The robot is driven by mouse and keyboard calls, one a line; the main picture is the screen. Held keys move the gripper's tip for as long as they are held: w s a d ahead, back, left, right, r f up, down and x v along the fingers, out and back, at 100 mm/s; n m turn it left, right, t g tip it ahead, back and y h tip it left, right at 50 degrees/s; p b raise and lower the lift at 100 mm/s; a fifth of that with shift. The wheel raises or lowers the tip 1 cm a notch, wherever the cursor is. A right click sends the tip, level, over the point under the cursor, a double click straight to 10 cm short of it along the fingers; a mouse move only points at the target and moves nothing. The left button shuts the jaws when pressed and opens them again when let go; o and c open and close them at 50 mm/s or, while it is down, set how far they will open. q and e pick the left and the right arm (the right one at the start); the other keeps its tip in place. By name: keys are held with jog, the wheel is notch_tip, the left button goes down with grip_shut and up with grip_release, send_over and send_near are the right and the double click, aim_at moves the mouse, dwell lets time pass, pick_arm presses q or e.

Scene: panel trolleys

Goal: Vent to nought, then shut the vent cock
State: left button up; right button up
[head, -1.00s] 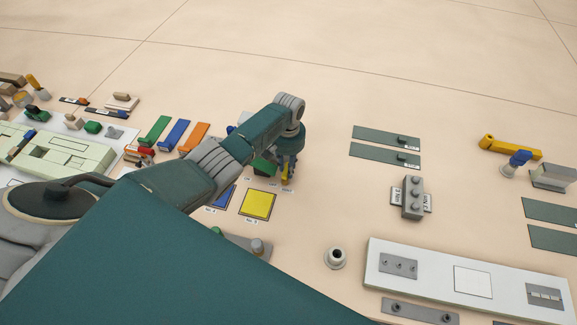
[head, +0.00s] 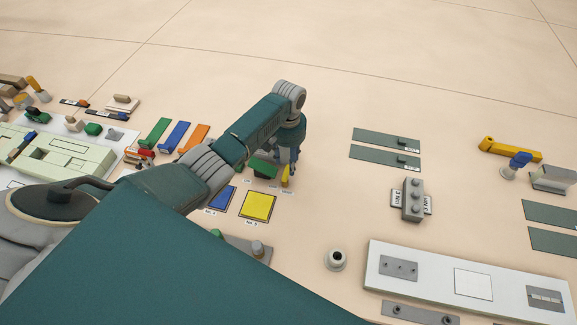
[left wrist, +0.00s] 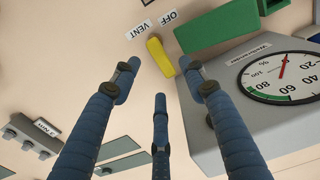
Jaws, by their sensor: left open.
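The yellow vent cock lever (left wrist: 160,57) shows in the left wrist view, beside the labels VENT (left wrist: 137,32) and OFF (left wrist: 168,17). Its far end lies near the VENT label. A grey gauge box with a round white dial (left wrist: 278,78) stands to the right, its red needle off to the upper side; I cannot read the value surely. My left gripper (left wrist: 159,82) is open, its blue fingers spread short of the lever, holding nothing. In the head view the lever (head: 286,177) shows just below the left gripper (head: 284,163); my arm hides much around it. My right gripper is out of view.
A green block (left wrist: 215,24) lies beside the labels and gauge. A yellow square panel (head: 257,206) lies just in front of the lever in the head view. A grey block with knobs (head: 412,200) stands to the right, with clear floor between.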

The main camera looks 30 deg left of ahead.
pick_arm(q)
jog(key=shift+r, duration=1.8)
